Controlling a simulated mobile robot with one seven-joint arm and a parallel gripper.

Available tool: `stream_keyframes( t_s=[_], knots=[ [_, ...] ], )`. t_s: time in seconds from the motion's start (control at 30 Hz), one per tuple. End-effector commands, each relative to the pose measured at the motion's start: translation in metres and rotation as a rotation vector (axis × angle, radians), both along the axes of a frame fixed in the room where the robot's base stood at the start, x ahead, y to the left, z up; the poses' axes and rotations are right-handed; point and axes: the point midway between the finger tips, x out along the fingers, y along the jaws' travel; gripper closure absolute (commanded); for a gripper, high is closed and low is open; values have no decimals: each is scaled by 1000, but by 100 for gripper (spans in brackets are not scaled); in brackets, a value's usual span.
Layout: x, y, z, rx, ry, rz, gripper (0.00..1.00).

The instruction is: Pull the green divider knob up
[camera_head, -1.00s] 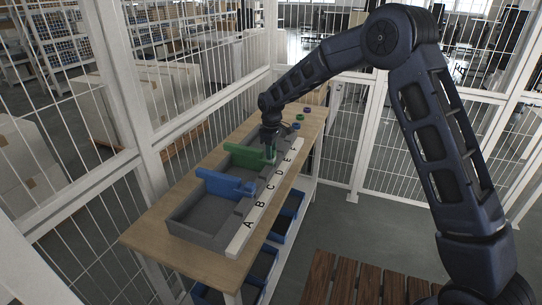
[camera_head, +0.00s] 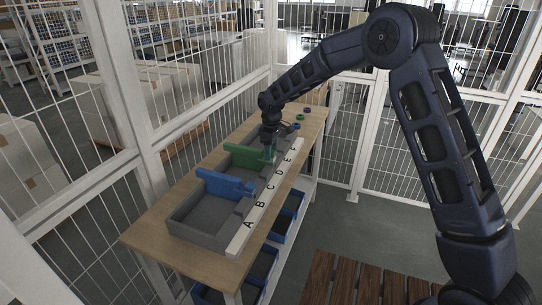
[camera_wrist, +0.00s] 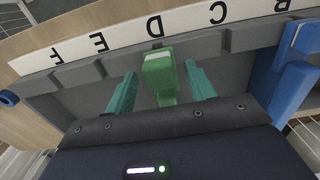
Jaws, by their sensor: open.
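The green divider (camera_head: 247,156) stands across the grey tray (camera_head: 190,228), near the letter D of the white lettered strip (camera_head: 240,237). Its green knob (camera_wrist: 160,68) shows in the wrist view between the two teal fingers of my gripper (camera_wrist: 160,82). The fingers are open, one on each side of the knob, with a gap on both sides. In the head view my gripper (camera_head: 269,148) points down at the knob end of the divider and partly hides it. The blue divider (camera_head: 222,183) stands nearer the camera, around letter B; its knob end shows in the wrist view (camera_wrist: 296,85).
The tray lies on a wooden table (camera_head: 150,233) beside a white mesh fence. Small coloured rings (camera_head: 306,110) lie at the table's far end. Blue bins (camera_head: 285,228) sit below the table's right edge. A slatted wooden platform (camera_head: 350,280) is on the floor.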

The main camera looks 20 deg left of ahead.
Motion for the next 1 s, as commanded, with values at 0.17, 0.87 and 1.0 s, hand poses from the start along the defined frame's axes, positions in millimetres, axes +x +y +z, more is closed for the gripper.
stream_keyframes(
  t_s=[0.17, 0.87, 1.0],
  knots=[
    [0, 1, 15, 2, -1, 0, 45],
    [1, 0, 72, 3, -1, -1, 45],
    [0, 0, 81, 1, 0, 0, 45]
  ],
)
